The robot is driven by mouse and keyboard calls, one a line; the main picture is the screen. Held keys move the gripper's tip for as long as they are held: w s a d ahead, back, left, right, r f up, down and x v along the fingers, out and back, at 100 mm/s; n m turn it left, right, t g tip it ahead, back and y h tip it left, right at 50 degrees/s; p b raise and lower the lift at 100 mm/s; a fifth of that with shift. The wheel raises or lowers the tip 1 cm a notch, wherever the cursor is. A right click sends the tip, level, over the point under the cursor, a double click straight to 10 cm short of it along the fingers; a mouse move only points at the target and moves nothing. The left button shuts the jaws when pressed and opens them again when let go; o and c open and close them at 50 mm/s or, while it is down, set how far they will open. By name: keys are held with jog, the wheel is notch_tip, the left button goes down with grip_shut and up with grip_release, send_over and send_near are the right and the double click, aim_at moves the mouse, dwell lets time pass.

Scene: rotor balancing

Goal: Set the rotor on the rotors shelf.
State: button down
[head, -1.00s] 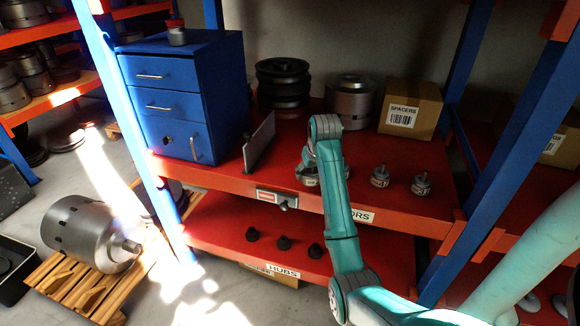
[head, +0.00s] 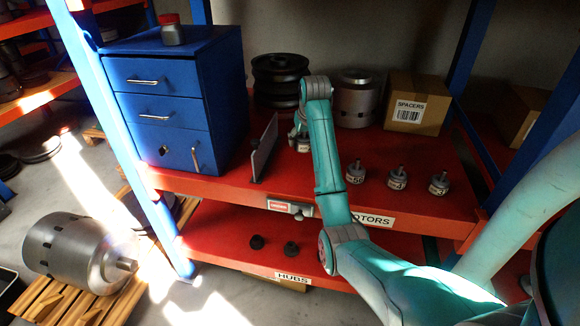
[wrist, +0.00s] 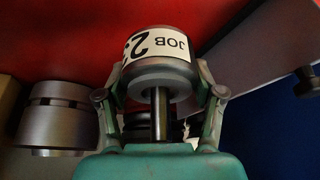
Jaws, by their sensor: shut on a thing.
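My gripper (wrist: 160,85) is shut on a small grey rotor (wrist: 160,75) with a white "JOB 2" label, its last part cut off by the curve. The rotor's shaft points toward my palm in the wrist view. In the head view the held rotor (head: 303,146) shows beside my arm, over the left part of the red rotors shelf (head: 240,187); my arm partly hides it. I cannot tell whether it touches the shelf. Three like rotors stand upright on the shelf: one (head: 355,172), another (head: 397,178) and a third (head: 438,183).
A grey upright plate (head: 264,150) and a blue drawer cabinet (head: 221,105) stand left of the held rotor. Behind are dark stacked pulleys (head: 280,82), a silver cylinder (head: 357,100) and a spacers box (head: 418,103). Bare shelf lies in front. Small hubs (head: 291,248) sit on the shelf below.

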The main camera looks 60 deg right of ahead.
aim_at(305, 144)
jog(key=shift+w+f, duration=0.2)
jog(key=shift+w, duration=0.05)
jog(key=shift+w+f, duration=0.1)
jog(key=shift+f, duration=4.6)
jog(key=shift+c, duration=0.8)
grip_release()
jog(key=shift+f, duration=0.15)
jog(key=v, duration=1.2)
